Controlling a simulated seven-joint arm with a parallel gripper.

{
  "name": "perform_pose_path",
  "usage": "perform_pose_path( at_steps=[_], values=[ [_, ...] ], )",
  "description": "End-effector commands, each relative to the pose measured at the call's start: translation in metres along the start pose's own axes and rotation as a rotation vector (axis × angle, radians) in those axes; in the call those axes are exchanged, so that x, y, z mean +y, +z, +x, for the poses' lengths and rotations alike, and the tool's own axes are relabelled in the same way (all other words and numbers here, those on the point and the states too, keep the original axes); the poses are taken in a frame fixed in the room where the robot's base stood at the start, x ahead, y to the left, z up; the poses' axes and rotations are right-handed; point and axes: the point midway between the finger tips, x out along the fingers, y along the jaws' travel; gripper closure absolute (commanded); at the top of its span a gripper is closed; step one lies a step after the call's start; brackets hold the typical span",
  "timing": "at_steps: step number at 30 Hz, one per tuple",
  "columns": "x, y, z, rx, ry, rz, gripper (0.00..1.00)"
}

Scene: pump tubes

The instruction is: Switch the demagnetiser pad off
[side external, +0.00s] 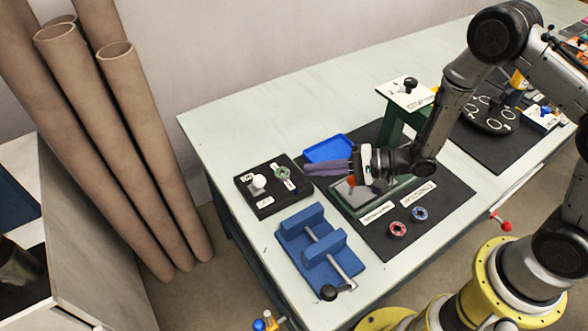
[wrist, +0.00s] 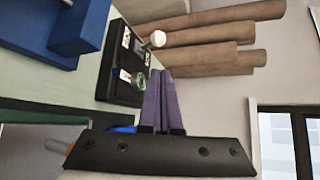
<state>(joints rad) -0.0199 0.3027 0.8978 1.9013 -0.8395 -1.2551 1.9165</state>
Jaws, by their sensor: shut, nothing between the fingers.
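A black box (side external: 268,187) lies near the left end of the table and carries a round white knob (side external: 259,181), a green ring (side external: 282,172) and small white labels. It may be the demagnetiser pad, but its labels are too small to read. In the wrist view the box (wrist: 121,71) is at the upper left, with the white knob (wrist: 157,38) standing out from it and the green ring (wrist: 140,83) lower down. My gripper (side external: 308,168) is shut and empty, its purple fingers level and pointing at the box. The fingers (wrist: 159,78) appear apart from the knob.
A blue tray (side external: 318,150) lies behind my fingers. A blue vise (side external: 305,240) with a grey bar stands in front of the box. A red ring (side external: 397,229) and a blue ring (side external: 419,213) lie on the dark mat (side external: 440,215). Tall brown tubes (side external: 140,150) stand beyond the table's left end.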

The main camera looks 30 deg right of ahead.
Motion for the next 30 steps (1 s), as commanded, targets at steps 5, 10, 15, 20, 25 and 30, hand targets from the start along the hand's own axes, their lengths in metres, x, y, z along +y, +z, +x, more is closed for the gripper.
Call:
perform_pose_path(
  at_steps=[5,10,15,20,25,30],
  values=[
    [0.000,0.000,-0.019,0.001,0.000,0.000,1.00],
    [0.000,0.000,-0.024,0.000,0.000,-0.001,1.00],
    [0.000,0.000,-0.024,-0.001,0.000,-0.001,1.00],
    [-0.005,0.001,-0.024,-0.002,-0.007,-0.010,1.00],
    [-0.068,0.006,-0.028,0.000,-0.104,-0.117,1.00],
    [-0.176,0.010,-0.057,0.145,-0.199,-0.335,1.00]
  ],
)
